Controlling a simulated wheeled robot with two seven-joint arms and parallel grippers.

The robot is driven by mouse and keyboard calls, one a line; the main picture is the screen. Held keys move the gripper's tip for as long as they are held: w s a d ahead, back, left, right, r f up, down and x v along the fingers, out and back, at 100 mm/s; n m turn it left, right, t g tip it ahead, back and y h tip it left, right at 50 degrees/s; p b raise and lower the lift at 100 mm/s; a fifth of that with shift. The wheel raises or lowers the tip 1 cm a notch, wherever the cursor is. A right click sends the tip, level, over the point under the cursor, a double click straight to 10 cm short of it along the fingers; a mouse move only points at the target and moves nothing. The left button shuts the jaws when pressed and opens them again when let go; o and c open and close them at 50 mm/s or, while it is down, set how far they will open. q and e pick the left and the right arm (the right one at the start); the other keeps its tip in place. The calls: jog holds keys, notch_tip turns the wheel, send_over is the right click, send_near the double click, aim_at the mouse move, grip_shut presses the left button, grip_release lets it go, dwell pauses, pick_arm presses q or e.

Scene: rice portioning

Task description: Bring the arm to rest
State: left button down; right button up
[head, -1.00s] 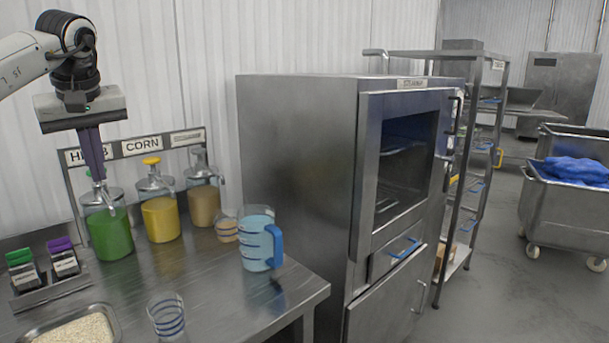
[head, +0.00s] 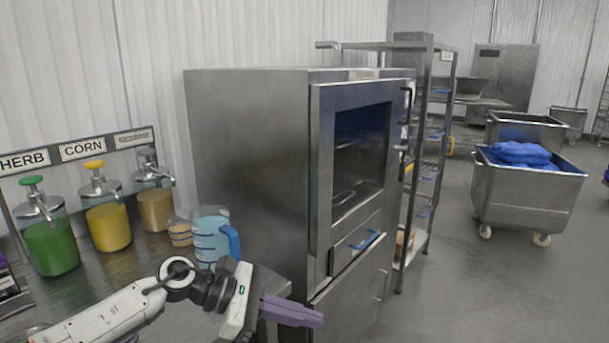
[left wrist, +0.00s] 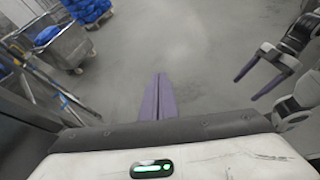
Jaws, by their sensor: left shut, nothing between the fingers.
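My left arm reaches in from the lower left of the head view. Its gripper (head: 318,318), with purple fingers, is past the table's front edge and in front of the steel cabinet. In the left wrist view the left fingers (left wrist: 158,76) lie together with nothing between them, pointing over the grey floor. My right gripper (left wrist: 245,89) shows at the right of the left wrist view, its two purple fingers apart and empty. The right gripper is not in the head view.
The steel table (head: 100,288) holds herb (head: 52,248), corn (head: 108,228) and brown (head: 155,210) dispensers and a blue-handled jug (head: 209,240). A steel cabinet (head: 245,160) stands beside it. Steel carts (head: 520,205) stand at the right. The floor (head: 480,295) in front is clear.

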pick_arm(q)
jog(key=s+d+n+t+h, duration=0.25)
jog(key=d+n+h, duration=0.2)
jog(key=n, duration=0.35)
jog(key=s+a+f+n+t+y, duration=0.3)
jog(key=a+f+n+t+y, duration=0.3)
jog(key=n, duration=1)
jog(key=s+a+f+n+t+y, duration=0.25)
jog(key=a+f+n+t, duration=0.4)
jog(key=n, duration=0.85)
jog(key=s+a+f+n+g+y, duration=0.3)
jog(key=s+a+f+n+g, duration=0.1)
jog(key=s+f+n, duration=0.3)
jog(key=s+a+f+n+g+y, duration=0.3)
jog(key=s+a+f+n, duration=0.2)
jog(key=s+f, duration=0.5)
jog(key=shift+s+f+n+g+y, duration=0.3)
jog(key=shift+s+f+n+g, duration=0.1)
jog(key=shift+s+n, duration=0.65)
